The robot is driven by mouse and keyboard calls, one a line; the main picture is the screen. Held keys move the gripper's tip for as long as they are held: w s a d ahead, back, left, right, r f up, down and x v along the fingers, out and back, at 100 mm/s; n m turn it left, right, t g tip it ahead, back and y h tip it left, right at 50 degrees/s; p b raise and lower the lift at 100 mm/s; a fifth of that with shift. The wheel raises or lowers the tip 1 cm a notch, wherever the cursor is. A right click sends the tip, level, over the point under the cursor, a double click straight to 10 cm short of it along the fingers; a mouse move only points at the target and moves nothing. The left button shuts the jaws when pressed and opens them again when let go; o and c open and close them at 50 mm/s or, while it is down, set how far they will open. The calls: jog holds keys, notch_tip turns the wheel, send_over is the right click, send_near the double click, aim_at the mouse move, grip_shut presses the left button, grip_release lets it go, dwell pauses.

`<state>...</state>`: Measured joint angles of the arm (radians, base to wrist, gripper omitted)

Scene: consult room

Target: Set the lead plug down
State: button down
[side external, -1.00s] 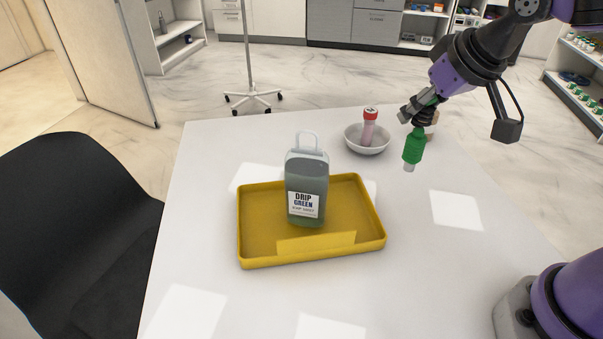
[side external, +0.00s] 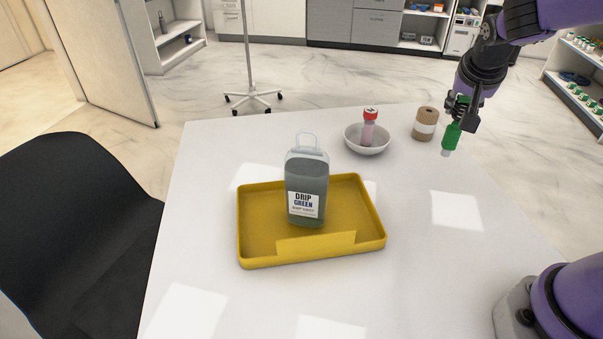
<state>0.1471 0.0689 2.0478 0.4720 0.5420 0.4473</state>
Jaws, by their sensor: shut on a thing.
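The lead plug appears to be the green piece with a pale tip (side external: 451,138), at the back right of the table. My gripper (side external: 460,112) is shut on its upper end. The plug hangs tilted a little, its pale tip pointing down. Its tip looks to be above the white table (side external: 400,285), though the exact height cannot be told from this view. The fingers partly hide the plug's top.
A brown roll with a white band (side external: 425,124) stands just left of the plug. A white bowl (side external: 367,147) holds a red-capped tube (side external: 368,127). A yellow tray (side external: 262,257) holds a green drip bag (side external: 307,180).

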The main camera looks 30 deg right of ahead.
notch_tip(320, 180, down, 6)
jog(key=d, duration=0.2)
jog(key=shift+d+r, duration=0.25)
jog(key=shift+w+f, duration=0.1)
jog(key=c, duration=0.6)
grip_release()
